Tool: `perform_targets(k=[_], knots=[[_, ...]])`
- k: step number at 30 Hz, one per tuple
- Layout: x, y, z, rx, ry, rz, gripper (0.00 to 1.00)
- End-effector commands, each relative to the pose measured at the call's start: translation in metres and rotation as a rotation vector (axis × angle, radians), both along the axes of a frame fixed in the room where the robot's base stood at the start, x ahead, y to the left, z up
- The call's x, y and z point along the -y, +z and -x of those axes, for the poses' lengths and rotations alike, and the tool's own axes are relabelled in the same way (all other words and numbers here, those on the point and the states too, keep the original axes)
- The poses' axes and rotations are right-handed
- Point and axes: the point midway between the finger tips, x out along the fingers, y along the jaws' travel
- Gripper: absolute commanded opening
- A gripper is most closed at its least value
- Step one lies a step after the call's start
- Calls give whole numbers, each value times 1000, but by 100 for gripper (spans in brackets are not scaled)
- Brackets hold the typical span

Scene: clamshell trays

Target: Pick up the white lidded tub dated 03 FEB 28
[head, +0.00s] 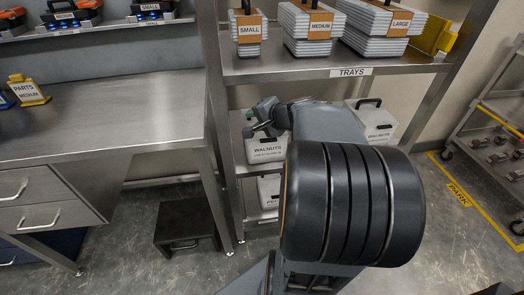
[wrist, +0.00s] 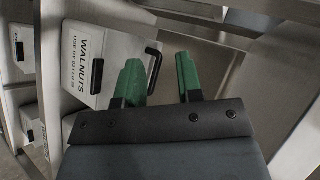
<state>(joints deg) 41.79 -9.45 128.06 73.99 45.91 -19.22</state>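A white lidded tub labelled WALNUTS (head: 266,151) stands on the shelf under the TRAYS shelf in the head view. In the wrist view this tub (wrist: 100,42) appears turned sideways, with a small use-by line that seems to read 03 FEB 28. Its black handle (wrist: 155,68) shows between the two green fingers. My gripper (wrist: 160,78) is open, with a clear gap between the fingers; I cannot tell how far the handle lies beyond them. In the head view my gripper (head: 256,120) is at the tub's top, partly hiding it.
Another white tub (head: 376,122) with a black handle stands to the right on the same shelf, partly behind my arm. A further white tub (head: 268,191) is on the shelf below. The metal shelf (head: 335,68) with stacked trays is above. A steel bench (head: 100,115) stands left.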

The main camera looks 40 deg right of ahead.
Motion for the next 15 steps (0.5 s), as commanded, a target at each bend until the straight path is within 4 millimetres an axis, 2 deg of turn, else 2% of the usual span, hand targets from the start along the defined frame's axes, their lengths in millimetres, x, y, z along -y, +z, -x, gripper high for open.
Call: perform_targets(k=[1, 3, 6, 11, 15], knots=[[23, -21, -1, 35, -74, -34, 34], [47, -28, -1, 80, -154, -68, 34], [73, -33, 1, 128, -240, -102, 34], [93, -40, -6, 167, -302, -128, 34], [96, -48, -29, 173, -311, -136, 34]])
